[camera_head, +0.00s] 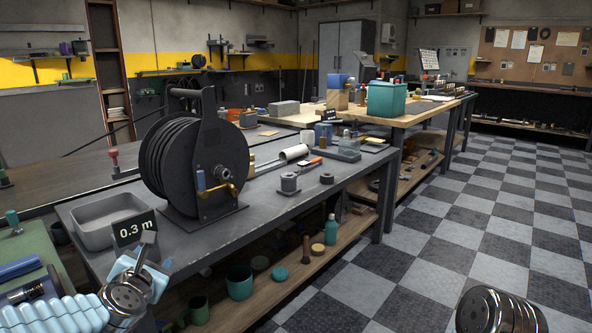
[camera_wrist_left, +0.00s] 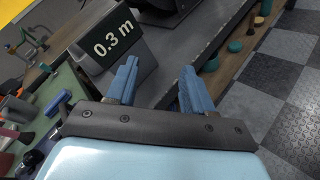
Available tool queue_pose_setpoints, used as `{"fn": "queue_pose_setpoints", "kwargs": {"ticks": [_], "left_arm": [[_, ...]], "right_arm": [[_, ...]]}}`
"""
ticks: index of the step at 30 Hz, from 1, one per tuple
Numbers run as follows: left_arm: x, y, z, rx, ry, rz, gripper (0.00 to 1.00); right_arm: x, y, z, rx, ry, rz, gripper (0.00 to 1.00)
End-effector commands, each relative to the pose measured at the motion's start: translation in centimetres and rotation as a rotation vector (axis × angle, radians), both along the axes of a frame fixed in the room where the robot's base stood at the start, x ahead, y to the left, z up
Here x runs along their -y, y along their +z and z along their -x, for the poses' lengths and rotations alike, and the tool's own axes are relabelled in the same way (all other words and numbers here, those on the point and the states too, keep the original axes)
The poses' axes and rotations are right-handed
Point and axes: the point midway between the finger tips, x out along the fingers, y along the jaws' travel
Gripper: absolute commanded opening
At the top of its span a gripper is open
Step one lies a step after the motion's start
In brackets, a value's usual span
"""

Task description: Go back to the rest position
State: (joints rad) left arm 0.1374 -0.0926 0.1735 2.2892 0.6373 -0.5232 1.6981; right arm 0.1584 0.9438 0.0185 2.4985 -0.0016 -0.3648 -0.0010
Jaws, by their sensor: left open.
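My left gripper (camera_wrist_left: 155,88) is open in the left wrist view, its two blue fingers apart with nothing between them. In the head view the left gripper (camera_head: 147,262) is at the lower left, in front of the grey bench's near corner and close to the 0.3 m sign (camera_head: 135,229).
A black hose reel (camera_head: 215,150) and a grey tray (camera_head: 100,218) stand on the grey bench (camera_head: 270,208). A lower shelf (camera_head: 262,290) holds pots and a teal bottle (camera_head: 330,229). A green surface (camera_head: 32,245) lies at far left. The checkered floor (camera_head: 440,220) to the right is clear.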

Motion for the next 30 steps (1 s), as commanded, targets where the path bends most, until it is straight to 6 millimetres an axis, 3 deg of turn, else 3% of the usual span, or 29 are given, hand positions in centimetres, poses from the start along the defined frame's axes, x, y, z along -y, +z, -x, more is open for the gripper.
{"fn": "queue_pose_setpoints", "kwargs": {"ticks": [5,8,12,15,18,21,24,27,30], "left_arm": [[3.0,-9.8,-1.1,-0.235,-0.219,-0.292,0.52],[5.6,-17.6,-0.3,-0.393,-0.444,-0.520,0.52],[9.7,-28.6,3.5,-0.558,-0.862,-0.844,0.52],[12.5,-35.5,8.1,-0.600,-1.203,-1.040,0.52],[14.8,-40.6,13.2,-0.567,-1.530,-1.188,0.52],[16.5,-43.9,17.7,-0.489,-1.792,-1.282,0.52],[17.5,-45.7,20.8,-0.407,-1.961,-1.334,0.52],[17.9,-46.4,22.4,-0.358,-2.042,-1.357,0.52],[18.0,-46.5,22.7,-0.344,-2.063,-1.364,0.52]], "right_arm": [[0.0,0.0,0.0,0.000,0.000,0.000,0.43],[0.0,0.0,0.0,0.000,0.000,0.000,0.43],[0.0,0.0,0.0,0.000,0.000,0.000,0.43],[0.0,0.0,0.0,0.000,0.000,0.000,0.43],[0.0,0.0,0.0,0.000,0.000,0.000,0.43],[0.0,0.0,0.0,0.000,0.000,0.000,0.43],[0.0,0.0,0.0,0.000,0.000,0.000,0.43],[0.0,0.0,0.0,0.000,0.000,0.000,0.43],[0.0,0.0,0.0,0.000,0.000,0.000,0.43]]}}
